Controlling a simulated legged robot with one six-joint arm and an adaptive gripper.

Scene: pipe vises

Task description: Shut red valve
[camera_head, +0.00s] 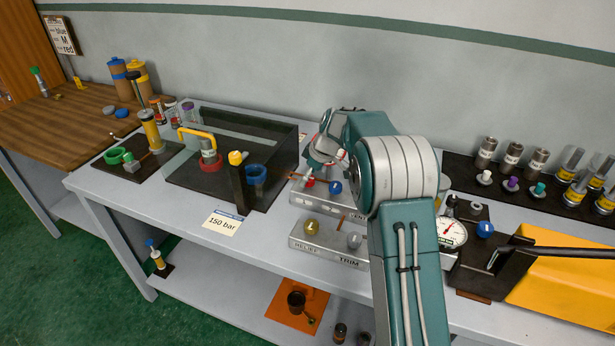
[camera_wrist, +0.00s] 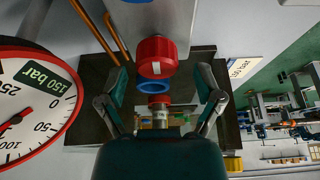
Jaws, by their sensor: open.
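The red valve knob (camera_wrist: 157,55) is on a grey block in the wrist view, just past my fingertips and roughly centred between them. In the head view the red knob (camera_head: 308,183) is at the left of the grey valve block, with a blue knob (camera_head: 335,187) to its right. My gripper (camera_wrist: 160,82) is open, with one finger on each side of the picture and nothing between them. In the head view my gripper (camera_head: 325,158) is close above the red knob and partly hidden by my arm. I cannot tell whether it touches the knob.
A front block marked RELIEF and TRIM (camera_head: 328,243) carries a yellow and a grey knob. A gauge (camera_wrist: 28,100) is at the left of the wrist view. A dark tray with a clear screen (camera_head: 215,185) stands left, and a 150 bar card (camera_head: 222,223) lies in front.

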